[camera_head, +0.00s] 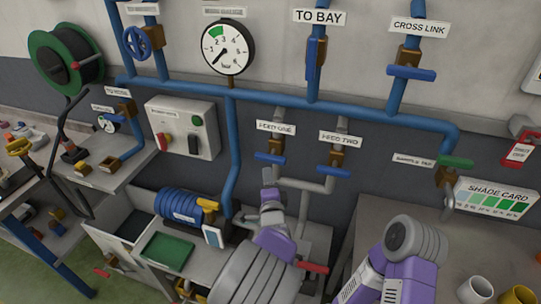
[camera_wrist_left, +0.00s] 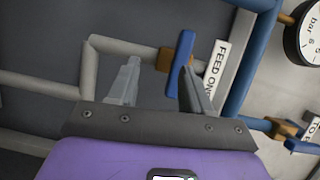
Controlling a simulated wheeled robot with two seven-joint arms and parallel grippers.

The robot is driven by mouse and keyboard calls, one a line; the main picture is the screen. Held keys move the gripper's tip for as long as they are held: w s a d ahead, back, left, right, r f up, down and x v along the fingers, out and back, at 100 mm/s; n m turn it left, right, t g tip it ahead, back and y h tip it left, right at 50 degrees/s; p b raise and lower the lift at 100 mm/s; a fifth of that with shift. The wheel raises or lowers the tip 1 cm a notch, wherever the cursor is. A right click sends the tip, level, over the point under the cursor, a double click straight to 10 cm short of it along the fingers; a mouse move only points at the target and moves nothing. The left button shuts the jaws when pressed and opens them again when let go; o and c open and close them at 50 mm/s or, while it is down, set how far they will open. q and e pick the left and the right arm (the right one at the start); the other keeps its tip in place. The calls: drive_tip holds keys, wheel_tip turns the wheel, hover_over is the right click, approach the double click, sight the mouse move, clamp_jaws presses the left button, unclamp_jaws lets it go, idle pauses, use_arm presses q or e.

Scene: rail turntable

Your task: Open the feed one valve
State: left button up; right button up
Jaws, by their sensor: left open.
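The feed one valve has a blue lever handle (camera_head: 270,158) below the FEED ONE label (camera_head: 276,127). The handle lies crosswise to its grey pipe, on a brass body (camera_head: 276,145). My left gripper (camera_head: 268,178) is just below the handle, open and empty. In the left wrist view the handle (camera_wrist_left: 180,62) stands close beside the right finger, partly in the space between the open fingers (camera_wrist_left: 158,85). I cannot tell whether it touches. My right arm shows at the lower right, but its gripper is not visible.
The feed two valve (camera_head: 333,171) is close on the right, its blue handle also crosswise. A blue pipe (camera_head: 233,150) runs down on the left. A green-handled sample valve (camera_head: 455,162) is further right.

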sight(271, 161)
use_arm(q)
drive_tip(key=r, duration=0.1)
drive_tip(key=d+r, duration=0.1)
drive_tip(key=r, duration=0.1)
drive_tip(key=shift+w+d+m+t, duration=0.1)
drive_tip(key=shift+w+m+t, duration=0.05)
drive_tip(key=shift+m+t, duration=0.2)
drive_tip(key=w, duration=0.7)
drive_tip(key=shift+w+a+f, duration=0.1)
drive_tip(key=shift+a, duration=0.15)
clamp_jaws()
